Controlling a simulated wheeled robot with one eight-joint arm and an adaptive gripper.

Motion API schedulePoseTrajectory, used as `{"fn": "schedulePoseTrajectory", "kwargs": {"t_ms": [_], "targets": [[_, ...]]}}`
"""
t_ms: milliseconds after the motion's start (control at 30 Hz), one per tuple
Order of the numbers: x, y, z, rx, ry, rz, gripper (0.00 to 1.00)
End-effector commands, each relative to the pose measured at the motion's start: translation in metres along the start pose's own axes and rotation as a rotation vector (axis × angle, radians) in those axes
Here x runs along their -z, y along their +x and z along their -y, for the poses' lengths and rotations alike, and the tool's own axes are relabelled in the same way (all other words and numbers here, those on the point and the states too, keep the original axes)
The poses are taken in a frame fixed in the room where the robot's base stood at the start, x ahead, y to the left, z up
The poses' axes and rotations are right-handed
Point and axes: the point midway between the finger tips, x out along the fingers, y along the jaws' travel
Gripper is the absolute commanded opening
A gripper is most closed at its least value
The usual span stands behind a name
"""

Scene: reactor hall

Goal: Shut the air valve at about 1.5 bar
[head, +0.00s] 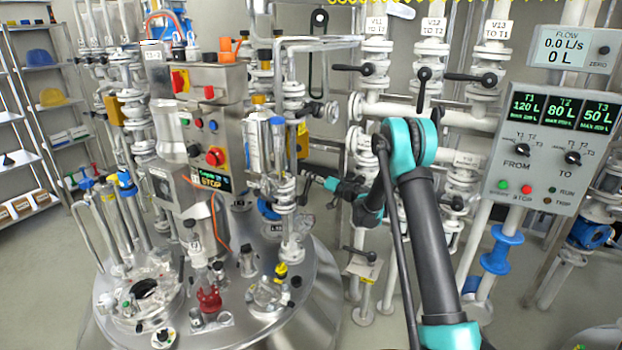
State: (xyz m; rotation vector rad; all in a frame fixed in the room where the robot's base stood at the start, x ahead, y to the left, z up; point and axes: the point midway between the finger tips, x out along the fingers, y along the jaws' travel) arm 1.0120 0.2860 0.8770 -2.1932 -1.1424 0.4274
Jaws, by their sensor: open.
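My gripper (308,189) is open and reaches left from my arm. It is beside the white flanged pipe stack (286,192) on the steel vessel (318,262), and looks empty. Whether it touches anything there is too small to tell. A blue upright handle (277,133) stands above that stack. A round dial or handwheel (331,111) sits to its upper right. I cannot tell which fitting is the air valve, and no pressure reading is legible.
A steel control box (211,85) with knobs and a lit display stands left of my gripper. Black-levered valves (424,74) line the wall pipes. A flow panel (545,150) is at right. Shelves (40,68) are at far left. The floor at left is clear.

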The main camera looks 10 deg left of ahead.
Motion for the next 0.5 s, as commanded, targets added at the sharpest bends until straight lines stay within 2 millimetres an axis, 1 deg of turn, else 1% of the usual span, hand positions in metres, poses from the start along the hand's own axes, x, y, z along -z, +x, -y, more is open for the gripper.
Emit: {"fn": "schedulePoseTrajectory", "kwargs": {"t_ms": [67,300,400,500], "targets": [[0.0000,-0.0001,0.0000,0.000,0.000,0.000,0.40],[-0.0001,-0.0003,0.0000,0.000,0.000,0.000,0.10],[-0.0001,-0.0003,0.0000,0.000,0.000,0.000,0.00],[-0.0001,-0.0004,0.0000,0.000,0.000,0.000,0.00]]}}
